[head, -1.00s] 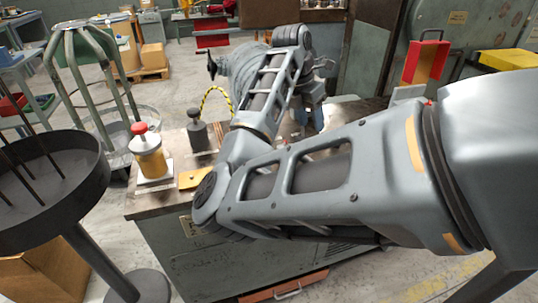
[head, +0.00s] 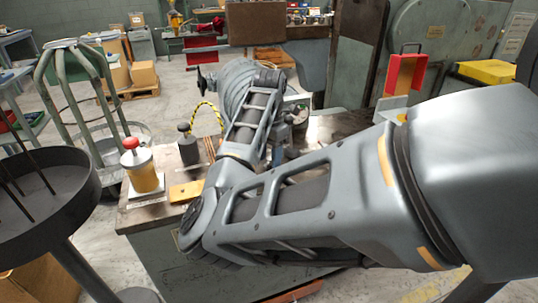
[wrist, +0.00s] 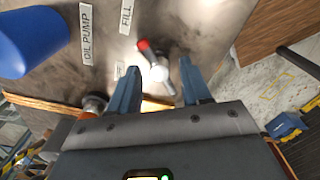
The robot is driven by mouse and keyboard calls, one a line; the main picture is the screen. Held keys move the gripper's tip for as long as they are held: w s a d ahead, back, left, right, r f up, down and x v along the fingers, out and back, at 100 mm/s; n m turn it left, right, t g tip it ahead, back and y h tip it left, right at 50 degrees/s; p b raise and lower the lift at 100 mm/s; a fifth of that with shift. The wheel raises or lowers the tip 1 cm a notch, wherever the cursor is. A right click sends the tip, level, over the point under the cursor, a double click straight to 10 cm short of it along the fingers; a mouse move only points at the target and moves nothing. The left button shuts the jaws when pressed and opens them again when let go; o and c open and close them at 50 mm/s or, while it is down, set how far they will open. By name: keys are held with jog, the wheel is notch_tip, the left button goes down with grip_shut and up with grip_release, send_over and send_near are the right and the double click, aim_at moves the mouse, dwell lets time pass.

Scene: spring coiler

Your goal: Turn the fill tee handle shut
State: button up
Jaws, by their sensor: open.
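In the wrist view the fill tee handle (wrist: 160,72) shows as a small pale metal fitting with a red end and a thin rod, on the table top near the FILL label (wrist: 126,17). My gripper (wrist: 158,74) is open, its two blue fingers spread on either side of the fitting's lower part. The red end lies beyond the fingertips, and I cannot tell whether either finger touches the handle. In the head view my arm covers the handle and most of my gripper.
An OIL PUMP label (wrist: 87,33) and a blue rounded body (wrist: 30,42) lie left of the fitting. An orange-red part (wrist: 92,106) is beside the left finger. In the head view, a red-capped yellow jar (head: 140,170) and a dark canister (head: 187,147) stand on the bench's left side.

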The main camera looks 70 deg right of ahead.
jog(key=shift+c, duration=0.2)
grip_shut()
dwell(0.3)
